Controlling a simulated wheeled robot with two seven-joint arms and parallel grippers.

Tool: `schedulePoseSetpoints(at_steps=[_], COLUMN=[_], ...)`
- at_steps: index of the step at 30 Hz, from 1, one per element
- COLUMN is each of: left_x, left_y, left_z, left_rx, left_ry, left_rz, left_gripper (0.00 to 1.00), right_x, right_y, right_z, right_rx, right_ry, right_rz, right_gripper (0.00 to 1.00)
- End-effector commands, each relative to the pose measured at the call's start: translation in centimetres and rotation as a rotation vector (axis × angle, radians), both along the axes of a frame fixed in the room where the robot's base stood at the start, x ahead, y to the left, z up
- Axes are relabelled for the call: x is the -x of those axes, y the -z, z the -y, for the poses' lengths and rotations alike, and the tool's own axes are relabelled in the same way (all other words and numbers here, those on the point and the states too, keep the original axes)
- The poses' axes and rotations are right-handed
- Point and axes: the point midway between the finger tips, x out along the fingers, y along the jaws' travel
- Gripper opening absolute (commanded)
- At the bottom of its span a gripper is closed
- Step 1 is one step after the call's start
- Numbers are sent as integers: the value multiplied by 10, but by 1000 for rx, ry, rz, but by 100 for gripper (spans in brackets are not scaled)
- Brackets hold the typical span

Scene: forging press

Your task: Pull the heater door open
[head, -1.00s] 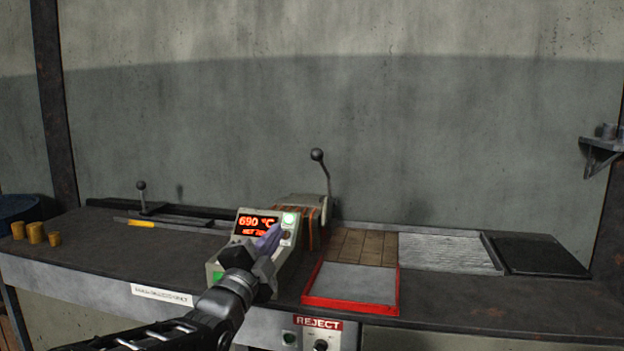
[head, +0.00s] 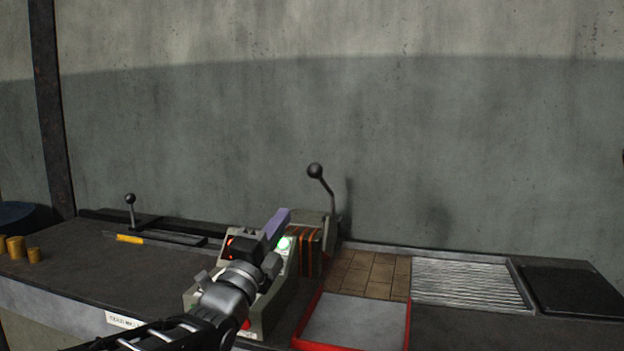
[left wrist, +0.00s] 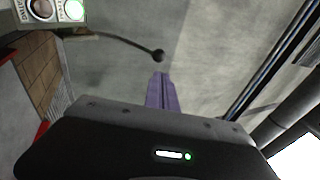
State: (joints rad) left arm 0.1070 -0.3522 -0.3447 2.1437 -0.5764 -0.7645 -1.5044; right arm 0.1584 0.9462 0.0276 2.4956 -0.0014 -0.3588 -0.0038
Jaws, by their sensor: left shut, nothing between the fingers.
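The heater (head: 311,246), a small block with orange-glowing slots, stands behind the control box on the bench. A bent lever with a black ball knob (head: 315,171) rises at its right side; I cannot tell whether it belongs to the heater door. My left gripper (head: 279,218) is shut and empty, its purple fingers pointing up and away over the control box, left of and below the knob. In the left wrist view the shut fingers (left wrist: 161,92) point toward the knob (left wrist: 158,56), apparently apart from it. The heater door itself is not clearly visible. My right gripper is not seen.
The control box (head: 262,318) with a lit green button stands under my left arm. A red-rimmed tray (head: 408,325), brick tiles (head: 370,270) and a ridged metal plate (head: 465,284) lie to the right. A shorter ball lever (head: 130,199) and brass cylinders (head: 15,246) are on the left.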

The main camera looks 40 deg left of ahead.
Motion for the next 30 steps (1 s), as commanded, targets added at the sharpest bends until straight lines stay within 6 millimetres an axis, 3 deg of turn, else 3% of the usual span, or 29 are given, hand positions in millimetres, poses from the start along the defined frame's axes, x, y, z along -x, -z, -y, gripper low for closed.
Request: schedulePoseSetpoints(at_steps=[8,14,30], left_x=[-3,-20,-110], left_y=[-1,-9,-48], left_z=[0,-3,-24], left_rx=[1,0,0], left_ry=[1,2,1], left_rz=[-1,-1,-1], left_gripper=[0,0,0], right_x=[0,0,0], right_y=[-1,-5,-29], right_z=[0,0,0], right_rx=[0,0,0], right_ry=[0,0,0], right_rz=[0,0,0], right_gripper=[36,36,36])
